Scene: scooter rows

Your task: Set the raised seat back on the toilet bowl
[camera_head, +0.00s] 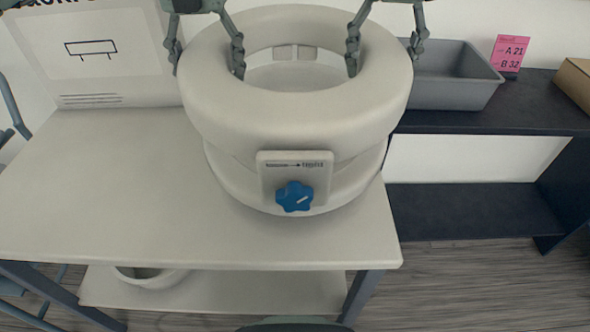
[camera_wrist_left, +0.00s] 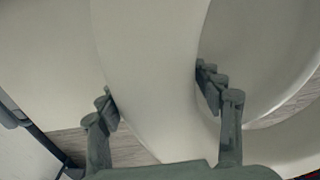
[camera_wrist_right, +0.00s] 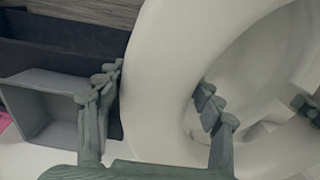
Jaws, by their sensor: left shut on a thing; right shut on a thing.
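The raised toilet seat (camera_head: 300,112) is a thick cream ring with a front plate and a blue star knob (camera_head: 294,196). It sits over or just above the lighter toilet bowl (camera_head: 232,180) on the table; I cannot tell whether they touch all round. My left gripper (camera_head: 207,62) is shut on the ring's left rim, one finger outside and one in the opening. My right gripper (camera_head: 384,52) is shut on the right rim the same way. Both wrist views show the rim between the fingers, left (camera_wrist_left: 150,85) and right (camera_wrist_right: 160,90).
The cream table (camera_head: 100,190) is clear left of the bowl. A white board (camera_head: 95,75) with a drawing stands at back left. A grey bin (camera_head: 450,80) and a pink sign (camera_head: 509,52) are on the dark shelf (camera_head: 470,120) at right. A white basin (camera_head: 150,276) is below the table.

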